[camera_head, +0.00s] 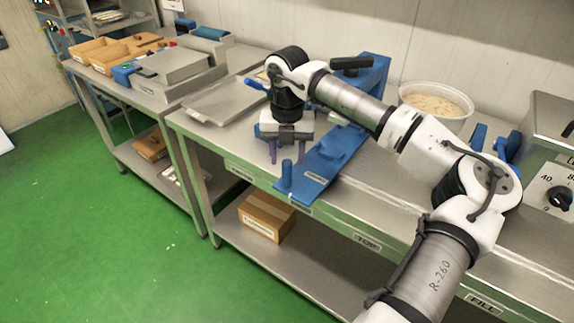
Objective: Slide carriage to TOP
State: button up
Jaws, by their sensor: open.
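A blue carriage (334,163) stands across the steel bench, with a long flat plate reaching the front edge and a taller blue part at the back. A short upright blue post (287,175) rises at its front left corner. A small label sits on the plate's front end. The TOP label (367,241) is on the bench's front edge, to the right of the carriage. My gripper (286,160) points down with its two fingers apart and empty. It appears just behind and above the post; whether it touches anything is unclear. My arm hides part of the carriage's back.
A tub of pale pieces (437,104) stands right of the carriage, behind my arm. A dial box (552,192) is at the far right. The FILL label (485,302) is further right on the edge. A flat metal tray (222,101) lies left. A cardboard box (267,217) is below.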

aim_at(287, 170)
jog(key=shift+f+p, duration=0.5)
jog(key=shift+f, duration=2.05)
grip_shut()
